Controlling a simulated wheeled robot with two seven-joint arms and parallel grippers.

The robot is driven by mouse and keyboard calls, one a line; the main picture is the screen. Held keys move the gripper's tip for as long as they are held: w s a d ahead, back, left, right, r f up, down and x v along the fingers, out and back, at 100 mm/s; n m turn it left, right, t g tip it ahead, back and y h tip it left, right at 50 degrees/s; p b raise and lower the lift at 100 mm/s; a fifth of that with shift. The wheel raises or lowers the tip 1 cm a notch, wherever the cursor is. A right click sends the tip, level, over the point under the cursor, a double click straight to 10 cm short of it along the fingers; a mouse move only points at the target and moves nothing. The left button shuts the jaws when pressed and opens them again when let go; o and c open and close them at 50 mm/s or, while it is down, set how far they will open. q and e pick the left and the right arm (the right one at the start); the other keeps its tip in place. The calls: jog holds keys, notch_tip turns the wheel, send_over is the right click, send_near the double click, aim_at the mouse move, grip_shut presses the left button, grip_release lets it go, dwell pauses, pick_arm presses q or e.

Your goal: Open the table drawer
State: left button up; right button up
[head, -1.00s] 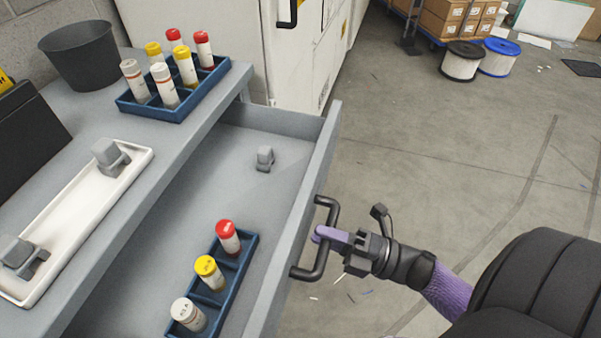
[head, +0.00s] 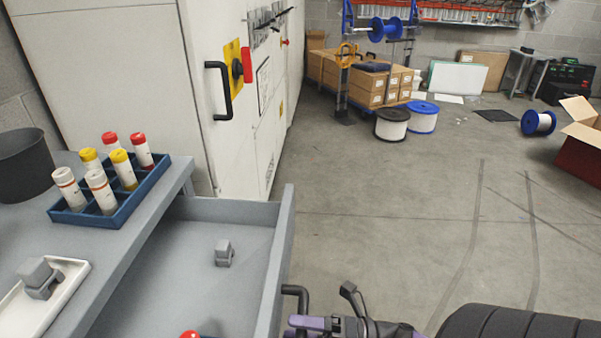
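The table drawer (head: 288,240) stands pulled out from the grey table (head: 120,262), with its inside in view. A small grey part (head: 223,252) lies on the drawer floor, and a red cap (head: 190,335) shows at the bottom edge. The dark drawer handle (head: 299,294) is on the drawer front, mostly cut off below. My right gripper (head: 312,324) is at the handle at the bottom edge; its fingertips are partly cut off, so I cannot tell whether it grips the handle. My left gripper is not in view.
A blue rack (head: 118,205) of capped tubes, a white tray (head: 72,290) with a grey part and a dark bin (head: 22,168) stand on the table. A white cabinet (head: 120,80) stands behind. The floor to the right is clear up to spools and boxes.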

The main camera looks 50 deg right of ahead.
jog(key=v, duration=1)
